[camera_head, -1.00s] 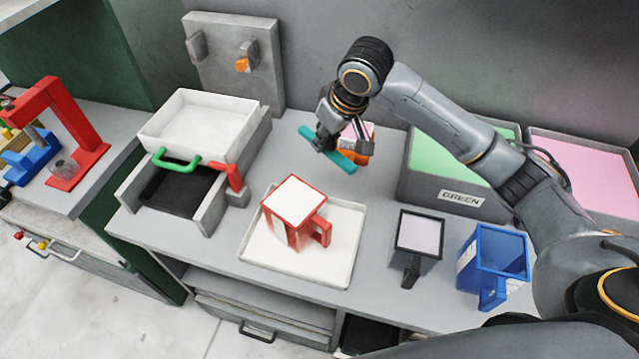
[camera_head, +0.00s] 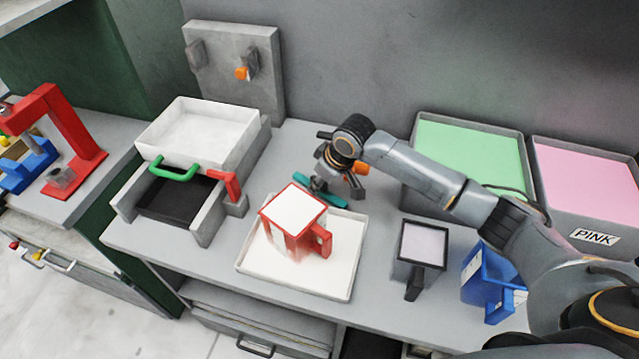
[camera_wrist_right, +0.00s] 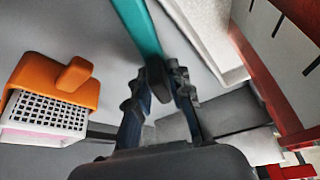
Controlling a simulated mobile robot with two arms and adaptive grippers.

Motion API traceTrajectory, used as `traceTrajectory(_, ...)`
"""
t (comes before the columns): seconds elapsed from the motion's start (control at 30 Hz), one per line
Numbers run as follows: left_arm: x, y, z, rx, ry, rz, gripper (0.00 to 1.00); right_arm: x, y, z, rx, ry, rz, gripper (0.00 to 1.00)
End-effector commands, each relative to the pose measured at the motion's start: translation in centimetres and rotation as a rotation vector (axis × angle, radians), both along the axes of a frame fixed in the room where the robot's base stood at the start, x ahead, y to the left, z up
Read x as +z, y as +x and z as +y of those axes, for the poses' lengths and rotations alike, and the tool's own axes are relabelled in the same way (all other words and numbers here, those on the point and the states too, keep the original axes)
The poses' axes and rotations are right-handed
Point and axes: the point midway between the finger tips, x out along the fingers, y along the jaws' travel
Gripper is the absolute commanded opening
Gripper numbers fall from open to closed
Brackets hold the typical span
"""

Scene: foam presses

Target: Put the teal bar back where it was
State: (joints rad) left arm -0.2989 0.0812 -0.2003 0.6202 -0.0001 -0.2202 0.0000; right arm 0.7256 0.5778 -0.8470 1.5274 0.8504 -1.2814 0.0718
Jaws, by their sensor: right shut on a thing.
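The teal bar (camera_head: 331,200) is held in my right gripper (camera_head: 319,185), just behind the far edge of the white tray (camera_head: 343,277). In the right wrist view the teal bar (camera_wrist_right: 142,28) runs up and away from the shut fingertips (camera_wrist_right: 158,82). Whether it touches the worktop or the tray's rim cannot be told. The red jug (camera_head: 283,240), with a white top, stands on the tray in front of the bar. My left gripper is not in view.
An orange-handled block (camera_wrist_right: 55,80) with a dotted grid is left of the gripper in the wrist view. Grey (camera_head: 413,262) and blue (camera_head: 484,275) jugs stand to the right. Bins with green (camera_head: 470,118) and pink tops are behind. A green-handled press (camera_head: 225,170) stands left.

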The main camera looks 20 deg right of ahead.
Motion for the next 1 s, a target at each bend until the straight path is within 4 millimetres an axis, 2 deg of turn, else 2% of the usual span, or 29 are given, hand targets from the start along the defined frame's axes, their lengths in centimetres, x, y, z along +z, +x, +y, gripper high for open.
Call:
traceTrajectory(0.1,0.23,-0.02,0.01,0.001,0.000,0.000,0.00,-0.92,0.02,-0.03,-0.001,0.001,-0.001,0.00)
traceTrajectory(0.47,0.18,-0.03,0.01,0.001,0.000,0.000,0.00,-1.31,0.02,0.00,0.000,0.001,-0.002,0.00)
traceTrajectory(0.5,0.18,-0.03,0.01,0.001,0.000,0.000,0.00,-1.31,0.03,-0.01,0.000,0.001,-0.002,0.26)
traceTrajectory(0.6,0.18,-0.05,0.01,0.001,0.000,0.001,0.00,-1.30,0.02,-0.01,0.000,0.001,-0.002,0.43)
traceTrajectory(0.87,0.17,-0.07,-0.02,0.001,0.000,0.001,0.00,-1.25,0.04,-0.03,0.000,0.000,-0.002,0.43)
traceTrajectory(1.0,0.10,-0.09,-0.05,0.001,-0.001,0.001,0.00,-0.52,-0.08,-0.17,-0.001,0.000,-0.003,0.43)
